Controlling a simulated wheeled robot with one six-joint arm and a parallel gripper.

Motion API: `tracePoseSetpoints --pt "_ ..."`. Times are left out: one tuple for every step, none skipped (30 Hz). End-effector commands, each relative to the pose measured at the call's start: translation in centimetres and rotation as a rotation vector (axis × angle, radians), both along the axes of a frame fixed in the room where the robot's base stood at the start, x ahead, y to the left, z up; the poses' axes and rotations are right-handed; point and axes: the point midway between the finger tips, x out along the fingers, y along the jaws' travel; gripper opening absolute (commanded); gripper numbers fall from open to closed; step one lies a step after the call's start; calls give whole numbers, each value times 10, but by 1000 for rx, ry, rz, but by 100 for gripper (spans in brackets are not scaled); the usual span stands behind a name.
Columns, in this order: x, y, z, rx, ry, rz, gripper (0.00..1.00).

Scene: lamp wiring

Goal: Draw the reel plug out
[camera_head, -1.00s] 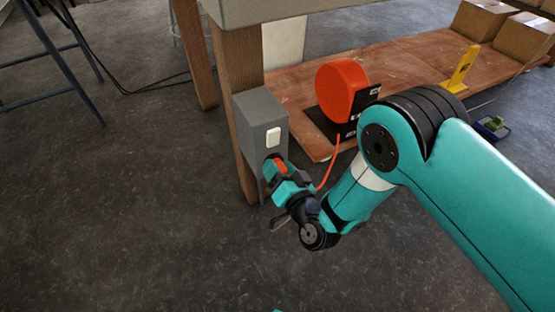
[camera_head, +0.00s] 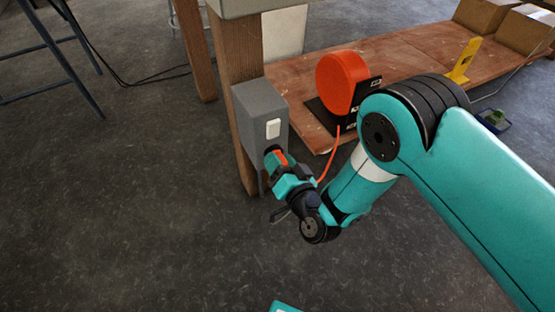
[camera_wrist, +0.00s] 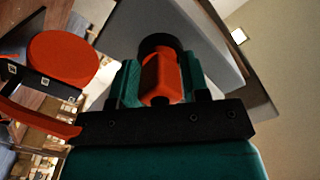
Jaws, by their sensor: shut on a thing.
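The orange reel plug (camera_wrist: 162,78) is between the two teal jaws of my gripper (camera_wrist: 160,85) in the wrist view, and the jaws are shut on it. Its front end meets a dark round socket (camera_wrist: 160,42) on the grey box (camera_head: 252,118). In the head view the plug (camera_head: 281,159) shows as a small orange patch at the box's lower front, partly hidden by my gripper (camera_head: 279,166). I cannot tell how deep the plug sits. The orange cord (camera_head: 329,162) runs from the plug towards the orange reel (camera_head: 341,82).
The grey box, with a white switch (camera_head: 273,129), is on a wooden table leg (camera_head: 240,60). The reel stands on a low wooden shelf (camera_head: 413,62), with a yellow bracket (camera_head: 463,62) and cardboard boxes (camera_head: 484,14) farther right. The floor at the lower left is clear.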

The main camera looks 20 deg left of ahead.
Motion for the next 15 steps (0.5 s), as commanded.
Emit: tracePoseSetpoints --pt "-1 0 -1 2 0 0 14" --pt "-1 -1 0 2 0 0 14" --pt "-1 -1 0 2 -1 0 14" --pt "-1 -1 0 2 -1 0 14" --pt "-2 -2 0 2 -1 0 14" --pt "-2 -2 0 2 -1 0 14" --pt "-2 -3 0 2 -1 0 14" --pt "-3 -3 0 2 0 0 14" --pt "-3 -4 0 1 -1 0 14" --pt "-3 -4 0 2 -1 0 14" --pt "-4 -5 0 2 -1 0 14" --pt "-4 -5 0 3 -1 0 14" --pt "-4 -5 0 2 -1 1 14" --pt "-5 -6 0 2 -1 1 14" --pt "-5 -6 0 2 -1 1 14"
